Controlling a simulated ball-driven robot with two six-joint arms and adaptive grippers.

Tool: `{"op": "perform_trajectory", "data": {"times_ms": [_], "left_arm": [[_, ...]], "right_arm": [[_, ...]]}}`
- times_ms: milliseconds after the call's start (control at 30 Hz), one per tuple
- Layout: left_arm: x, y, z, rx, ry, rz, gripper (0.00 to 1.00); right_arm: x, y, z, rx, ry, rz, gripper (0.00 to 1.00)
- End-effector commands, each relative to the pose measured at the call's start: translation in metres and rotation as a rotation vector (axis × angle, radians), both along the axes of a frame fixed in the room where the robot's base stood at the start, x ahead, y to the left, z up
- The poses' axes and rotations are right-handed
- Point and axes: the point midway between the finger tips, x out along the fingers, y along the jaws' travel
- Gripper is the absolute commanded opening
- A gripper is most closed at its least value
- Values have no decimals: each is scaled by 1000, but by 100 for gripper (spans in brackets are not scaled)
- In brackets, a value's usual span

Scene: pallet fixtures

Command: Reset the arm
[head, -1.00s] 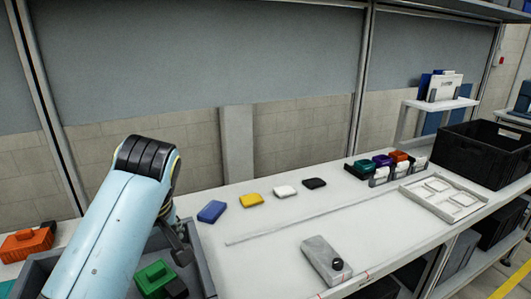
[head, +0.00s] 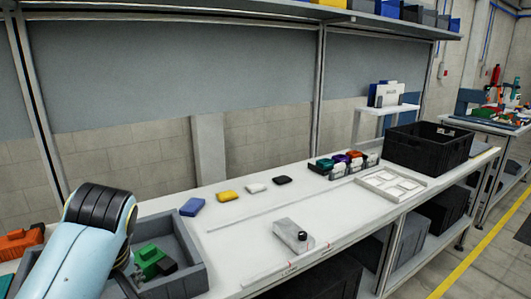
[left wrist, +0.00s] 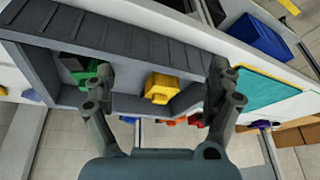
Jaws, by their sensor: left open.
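My left arm comes in at the lower left of the head view, and its gripper is mostly hidden there behind the arm. In the left wrist view my left gripper (left wrist: 165,100) is open, with nothing between its fingers. It hangs above a grey bin (left wrist: 150,45). A yellow block (left wrist: 160,87) lies in the bin, beyond and between the fingertips. A green block (left wrist: 78,70) lies left of the left finger; a green block also shows in the grey bin in the head view (head: 150,260). My right gripper is in neither view.
Blue (head: 192,207), yellow (head: 227,196), white (head: 256,188) and black (head: 283,180) pieces lie in a row on the white table. A grey device (head: 293,235) lies nearer the front. A white tray (head: 424,187) and black crate (head: 463,150) stand at the right. An orange block (head: 18,243) is at far left.

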Motion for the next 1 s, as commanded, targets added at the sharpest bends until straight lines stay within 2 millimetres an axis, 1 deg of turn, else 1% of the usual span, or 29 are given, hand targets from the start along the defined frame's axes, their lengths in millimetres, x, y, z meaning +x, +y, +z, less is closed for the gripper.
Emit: {"op": "perform_trajectory", "data": {"times_ms": [33, 167, 200, 267, 367, 467, 500, 567, 600, 667, 700, 767, 800, 867, 900, 967, 1000], "left_arm": [[-6, 2, -12, 4, 17, 0, 89], [-22, 5, -42, 11, 72, -4, 89], [-28, 6, -52, 13, 91, -6, 89], [-38, 8, -73, 14, 122, -12, 89], [-56, 11, -111, 17, 175, -34, 89], [-78, 14, -158, 16, 235, -75, 89], [-90, 16, -182, 13, 263, -98, 89], [-112, 18, -222, 7, 307, -144, 89], [-129, 20, -251, 0, 338, -180, 89], [-156, 22, -294, -16, 379, -240, 89], [-176, 24, -322, -28, 405, -281, 89], [-208, 26, -362, -50, 438, -342, 89], [-230, 28, -387, -66, 458, -383, 89], [-266, 31, -423, -92, 481, -446, 89], [-292, 32, -446, -112, 494, -487, 89], [-331, 35, -477, -138, 506, -550, 89], [-357, 37, -495, -156, 507, -591, 89]], "right_arm": [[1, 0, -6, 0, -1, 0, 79], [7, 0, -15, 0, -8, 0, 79], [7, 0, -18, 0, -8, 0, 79], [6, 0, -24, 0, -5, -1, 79], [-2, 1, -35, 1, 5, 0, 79], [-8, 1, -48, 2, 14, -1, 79], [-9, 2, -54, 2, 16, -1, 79], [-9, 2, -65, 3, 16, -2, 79], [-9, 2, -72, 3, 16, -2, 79], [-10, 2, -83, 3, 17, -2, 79], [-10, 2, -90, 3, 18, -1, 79], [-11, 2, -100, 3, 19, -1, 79], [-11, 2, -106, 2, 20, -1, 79], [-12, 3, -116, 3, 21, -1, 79], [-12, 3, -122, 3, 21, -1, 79], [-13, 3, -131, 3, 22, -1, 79], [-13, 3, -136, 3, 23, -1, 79]]}}
